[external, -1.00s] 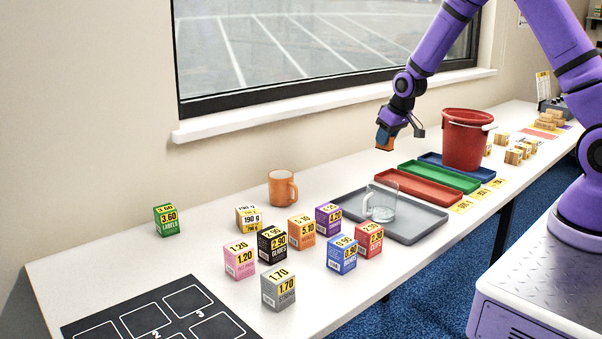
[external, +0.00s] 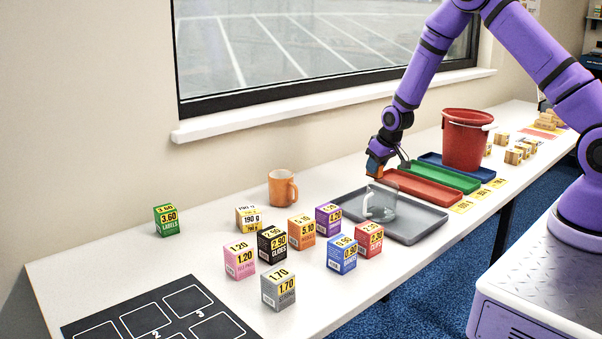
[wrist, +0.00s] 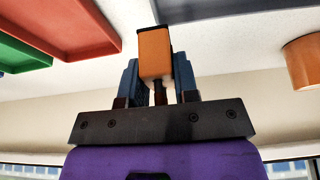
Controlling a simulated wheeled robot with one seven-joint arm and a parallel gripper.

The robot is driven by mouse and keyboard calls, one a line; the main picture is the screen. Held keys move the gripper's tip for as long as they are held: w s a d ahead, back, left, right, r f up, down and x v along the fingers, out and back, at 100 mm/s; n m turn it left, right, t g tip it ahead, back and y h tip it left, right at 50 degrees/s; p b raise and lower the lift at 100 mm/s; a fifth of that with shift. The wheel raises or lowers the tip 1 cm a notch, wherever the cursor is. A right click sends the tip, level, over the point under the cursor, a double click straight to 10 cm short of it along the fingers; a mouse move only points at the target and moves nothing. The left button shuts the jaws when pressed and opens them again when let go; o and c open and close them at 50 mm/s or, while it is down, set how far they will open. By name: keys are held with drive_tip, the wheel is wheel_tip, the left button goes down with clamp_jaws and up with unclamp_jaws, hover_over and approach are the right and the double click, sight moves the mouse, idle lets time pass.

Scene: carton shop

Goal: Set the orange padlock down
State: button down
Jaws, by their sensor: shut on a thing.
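The orange padlock (wrist: 154,53) is between the two fingers of my gripper (wrist: 158,85) in the wrist view; I see its flat orange face and a dark edge. In the external view my gripper (external: 377,172) is shut on it and points down, just behind the grey tray (external: 418,224) and the glass mug (external: 381,204).
An orange mug (external: 282,188) stands to the left. Several small priced cartons (external: 301,231) stand at the front left. White table shows between orange mug and gripper.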

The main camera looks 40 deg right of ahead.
drive_tip(key=w, duration=0.7)
drive_tip(key=w+d+f, duration=0.1)
drive_tip(key=w, duration=0.3)
drive_tip(key=shift+w+f, duration=0.1)
drive_tip(key=shift+w, duration=0.1)
drive_tip(key=shift+f, duration=1.65)
drive_tip(key=c, duration=0.9)
unclamp_jaws()
drive_tip(key=shift+s+f, duration=0.1)
drive_tip(key=shift+f, duration=0.05)
drive_tip(key=shift+o, duration=0.2)
